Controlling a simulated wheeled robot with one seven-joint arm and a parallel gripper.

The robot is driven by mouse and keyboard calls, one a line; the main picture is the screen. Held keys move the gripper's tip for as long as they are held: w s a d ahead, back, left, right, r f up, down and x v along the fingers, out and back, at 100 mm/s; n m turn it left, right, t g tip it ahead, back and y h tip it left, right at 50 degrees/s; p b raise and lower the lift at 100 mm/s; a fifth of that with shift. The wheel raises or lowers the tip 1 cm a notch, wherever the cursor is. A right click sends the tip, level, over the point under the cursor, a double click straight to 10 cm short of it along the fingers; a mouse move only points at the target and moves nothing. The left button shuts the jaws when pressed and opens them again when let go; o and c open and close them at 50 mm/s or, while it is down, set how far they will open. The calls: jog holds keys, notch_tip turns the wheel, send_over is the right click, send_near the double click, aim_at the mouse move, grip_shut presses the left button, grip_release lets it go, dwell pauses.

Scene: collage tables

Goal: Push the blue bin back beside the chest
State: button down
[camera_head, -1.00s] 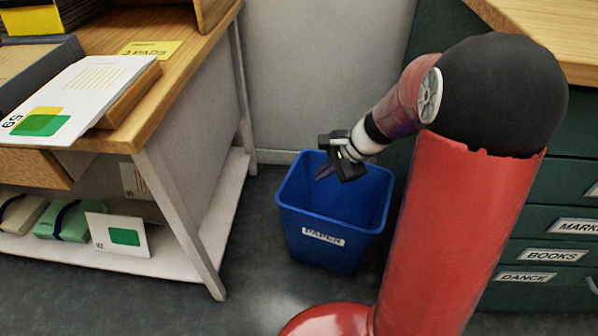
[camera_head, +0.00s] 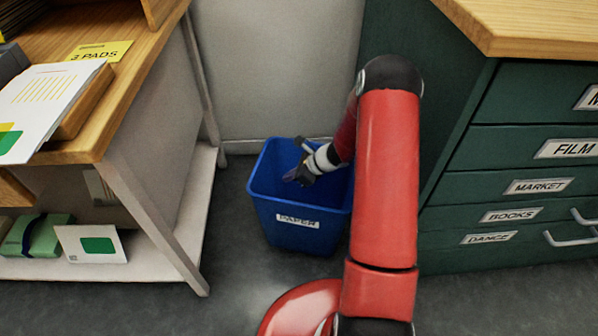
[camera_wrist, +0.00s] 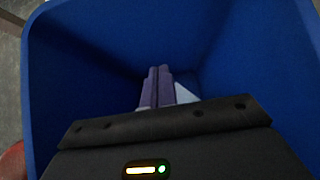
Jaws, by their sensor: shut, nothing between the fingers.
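The blue bin (camera_head: 275,215), labelled PAPER, stands upright on the floor between the wooden table and the green chest (camera_head: 480,165). Its right side is partly hidden behind my red arm. My gripper (camera_head: 290,178) reaches down into the bin's open mouth from the right. In the wrist view my gripper (camera_wrist: 157,78) has its two purple fingers shut together with nothing between them. The bin's blue walls (camera_wrist: 70,65) surround them there. A pale patch shows beside the fingers inside the bin. I cannot tell whether the fingers touch a wall.
The wooden table (camera_head: 120,100) with a white lower shelf (camera_head: 195,215) stands left of the bin. A grey wall (camera_head: 275,70) rises behind it. The chest has labelled drawers with protruding handles (camera_head: 575,238). Grey floor (camera_head: 235,290) is clear in front of the bin.

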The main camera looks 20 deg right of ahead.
aim_at(263, 172)
jog(key=w+a, duration=0.1)
jog(key=w+a+f, duration=0.1)
jog(key=a, duration=0.2)
jog(key=shift+w+a+f, duration=0.1)
jog(key=shift+w+f, duration=0.3)
jog(key=shift+w+a, duration=0.25)
jog(key=shift+a, duration=0.1)
jog(key=shift+w+a, duration=0.55)
jog(key=shift+a, duration=0.3)
jog(key=shift+w+a, duration=0.55)
jog(key=shift+a, duration=0.25)
